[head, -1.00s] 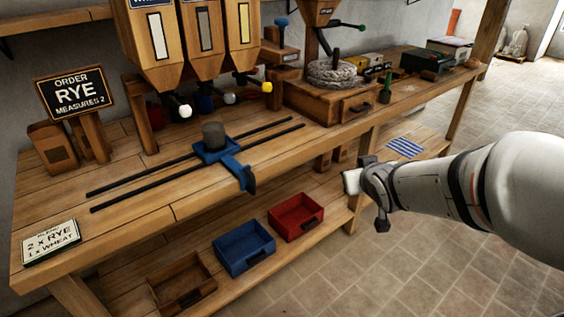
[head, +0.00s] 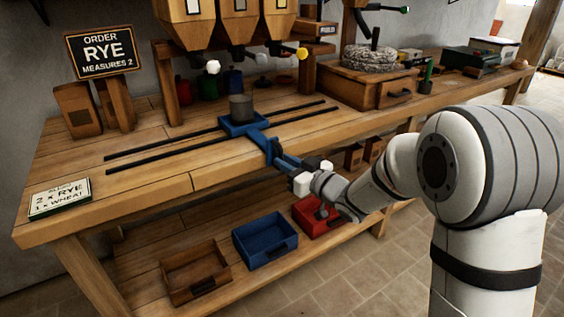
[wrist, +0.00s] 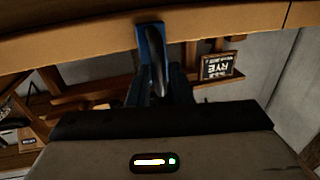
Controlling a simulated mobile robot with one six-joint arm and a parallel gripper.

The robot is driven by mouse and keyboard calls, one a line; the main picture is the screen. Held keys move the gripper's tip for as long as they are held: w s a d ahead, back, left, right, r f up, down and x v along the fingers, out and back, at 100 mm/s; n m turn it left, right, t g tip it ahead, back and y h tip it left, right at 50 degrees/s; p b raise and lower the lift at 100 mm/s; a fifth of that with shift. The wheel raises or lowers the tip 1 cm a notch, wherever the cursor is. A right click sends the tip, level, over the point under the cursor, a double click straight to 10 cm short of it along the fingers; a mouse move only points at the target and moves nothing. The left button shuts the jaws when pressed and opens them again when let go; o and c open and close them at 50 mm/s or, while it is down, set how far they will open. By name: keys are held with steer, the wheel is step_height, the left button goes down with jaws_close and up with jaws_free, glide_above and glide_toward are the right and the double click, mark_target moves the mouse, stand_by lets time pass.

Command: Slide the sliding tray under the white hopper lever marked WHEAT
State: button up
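The blue sliding tray (head: 231,127) sits on two black rails (head: 170,148) on the bench, with a grey cup (head: 241,107) on it. My gripper (head: 285,162) is at this handle. In the wrist view the handle (wrist: 150,45) runs down between my dark fingers; whether they press on it is unclear. The white lever knob (head: 212,67) hangs under the hoppers, to the left of and above the cup.
A yellow knob (head: 302,54) hangs farther right. An order sign (head: 100,53) reads RYE, MEASURES 2. A card (head: 60,198) lies front left. A millstone box (head: 365,87) stands right of the rails. Brown, blue (head: 264,240) and red bins are on the lower shelf. The rails are clear left of the tray.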

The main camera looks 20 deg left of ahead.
steer(key=shift+x, duration=1.3)
jaws_close()
